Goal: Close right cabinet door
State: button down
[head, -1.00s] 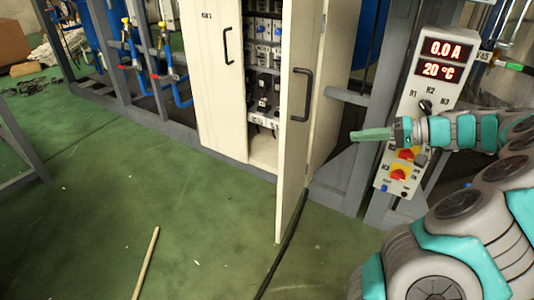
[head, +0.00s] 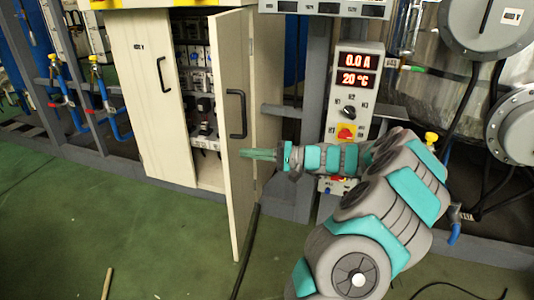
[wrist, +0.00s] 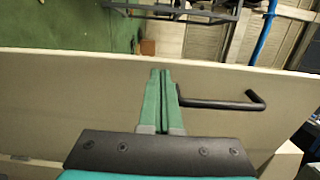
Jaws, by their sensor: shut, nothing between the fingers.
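The right cabinet door (head: 240,180) is cream and stands ajar, swung out toward me, with the cabinet's inside showing to its left. Its black bar handle (head: 236,114) is on its face. My gripper (head: 246,154) is shut and empty, just below the handle, with its green fingertips at the door's right edge in the head view. In the wrist view the closed fingers (wrist: 161,74) lie over the door panel (wrist: 90,95), beside the handle (wrist: 225,102). I cannot tell whether they touch the door. The left cabinet door (head: 150,95) is shut.
Electrical modules (head: 200,90) fill shelves inside the cabinet. A grey control box (head: 352,100) with red displays stands right of the cabinet, close to my arm. A black cable (head: 246,245) runs on the floor by the door's foot. The green floor (head: 60,220) at left is mostly clear.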

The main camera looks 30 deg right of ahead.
aim_at(228, 151)
jog(key=shift+x, duration=1.75)
jog(key=shift+w, duration=0.1)
